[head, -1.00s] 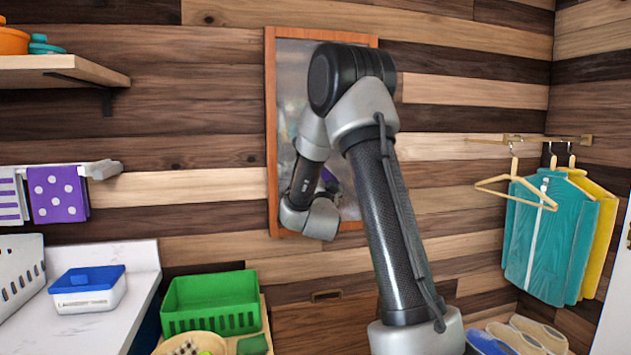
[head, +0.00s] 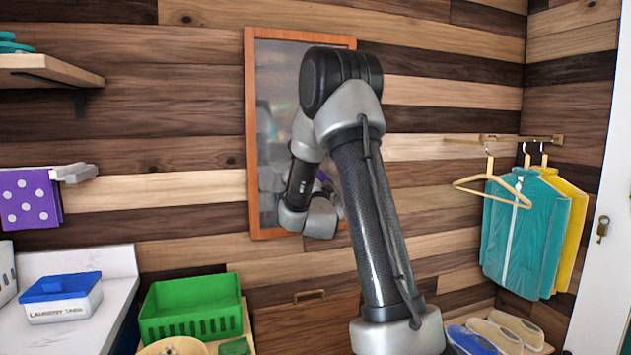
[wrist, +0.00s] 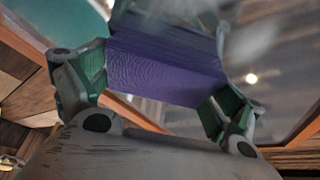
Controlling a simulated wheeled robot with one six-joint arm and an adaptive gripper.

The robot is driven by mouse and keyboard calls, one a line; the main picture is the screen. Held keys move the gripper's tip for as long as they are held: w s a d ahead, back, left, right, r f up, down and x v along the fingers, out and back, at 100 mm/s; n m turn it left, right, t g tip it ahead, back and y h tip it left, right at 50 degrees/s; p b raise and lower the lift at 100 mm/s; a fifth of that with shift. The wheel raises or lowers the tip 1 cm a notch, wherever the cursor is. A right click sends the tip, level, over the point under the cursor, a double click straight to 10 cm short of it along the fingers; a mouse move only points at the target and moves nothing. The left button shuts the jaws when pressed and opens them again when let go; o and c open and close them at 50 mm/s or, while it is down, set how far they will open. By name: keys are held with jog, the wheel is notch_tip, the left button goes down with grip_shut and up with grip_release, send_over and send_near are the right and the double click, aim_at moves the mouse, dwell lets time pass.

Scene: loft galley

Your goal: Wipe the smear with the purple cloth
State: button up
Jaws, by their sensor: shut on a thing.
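My gripper (wrist: 160,92) is shut on the purple cloth (wrist: 165,68), which spans between its two green-grey fingers in the wrist view. In the head view my arm hides most of the gripper, and only a sliver of purple (head: 322,175) shows in front of the mirror. The wood-framed mirror (head: 270,100) hangs on the plank wall, and its glass fills much of the wrist view. A whitish, blurry patch that looks like the smear (wrist: 252,38) shows beyond the cloth, to its upper right. I cannot tell whether the cloth touches the glass.
A purple dotted towel (head: 28,200) hangs on a rail at left. Below are a white counter (head: 100,325) with a blue-lidded box (head: 60,297) and a green basket (head: 190,308). Teal and yellow clothes (head: 525,235) hang at right. Slippers (head: 495,335) lie below them.

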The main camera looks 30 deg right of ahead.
jog(key=shift+s+a, duration=0.3)
jog(key=shift+s, duration=0.65)
jog(key=shift+s+a, duration=0.25)
jog(key=shift+s, duration=0.7)
jog(key=shift+s+a, duration=0.3)
jog(key=shift+s, duration=0.65)
jog(key=shift+s, duration=0.1)
jog(key=s, duration=0.2)
jog(key=shift+s+a, duration=0.3)
jog(key=shift+a, duration=0.1)
jog(key=w+a+f+n+t+y, duration=0.1)
jog(key=w+a+f, duration=0.15)
jog(key=a, duration=0.35)
jog(key=w+a+f+y, duration=0.1)
jog(key=w+a+f, duration=0.15)
jog(key=a, duration=0.25)
jog(key=shift+w+d+r+m+g+h, duration=0.15)
jog(key=shift+w+d+h, duration=0.25)
jog(key=shift+w, duration=0.35)
jog(key=shift+w+d+r+m+g+h, duration=0.1)
jog(key=shift+w+d+m+g+h, duration=0.25)
jog(key=shift+w, duration=0.45)
jog(key=shift+w+d+r+h, duration=0.1)
jog(key=shift+w+d+h, duration=0.15)
jog(key=shift+w+d, duration=0.35)
jog(key=shift+w+d, duration=0.1)
jog(key=shift+w, duration=1)
